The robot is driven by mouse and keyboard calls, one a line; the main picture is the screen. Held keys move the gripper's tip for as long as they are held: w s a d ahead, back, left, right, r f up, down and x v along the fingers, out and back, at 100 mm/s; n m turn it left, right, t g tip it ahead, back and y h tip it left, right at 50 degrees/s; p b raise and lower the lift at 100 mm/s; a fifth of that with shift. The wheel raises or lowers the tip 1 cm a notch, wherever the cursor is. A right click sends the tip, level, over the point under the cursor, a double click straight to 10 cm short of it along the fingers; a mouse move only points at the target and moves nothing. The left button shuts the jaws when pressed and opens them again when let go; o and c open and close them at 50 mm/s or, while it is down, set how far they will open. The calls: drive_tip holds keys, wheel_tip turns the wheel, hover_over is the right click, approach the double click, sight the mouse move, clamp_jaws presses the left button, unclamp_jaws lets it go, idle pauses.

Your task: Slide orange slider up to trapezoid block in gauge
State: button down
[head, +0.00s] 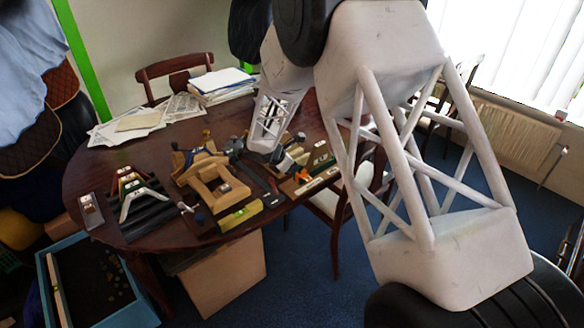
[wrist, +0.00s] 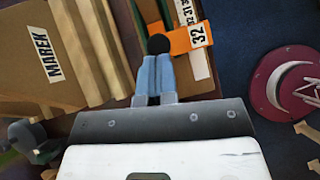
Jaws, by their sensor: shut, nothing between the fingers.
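In the head view the slider (head: 302,176) is a small orange patch at the table's right side. My gripper (wrist: 157,62) is shut and empty, its blue-grey fingers side by side just left of the slider. A round black shape (wrist: 158,44) lies at the fingertips, against or very near the slider's left end; I cannot tell whether they touch. I cannot make out the trapezoid block.
A stepped wooden piece marked "MAREK" (wrist: 60,55) stands left of my gripper in the wrist view. A dark red disc with a crescent (wrist: 290,85) lies to the right, over the blue floor. Wooden fixtures (head: 213,180) and black rails (head: 140,212) crowd the table.

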drive_tip(key=shift+s+a+r, duration=0.15)
drive_tip(key=shift+s+a, duration=0.3)
drive_tip(key=shift+a, duration=0.15)
drive_tip(key=shift+s+a+r, duration=0.3)
drive_tip(key=shift+s+a, duration=0.15)
drive_tip(key=shift+a, duration=0.15)
drive_tip(key=shift+s+a+r, duration=0.25)
drive_tip(key=shift+s+a, duration=0.15)
drive_tip(key=shift+a, duration=0.2)
drive_tip(key=v, duration=0.9)
drive_tip(key=c, duration=1.8)
unclamp_jaws()
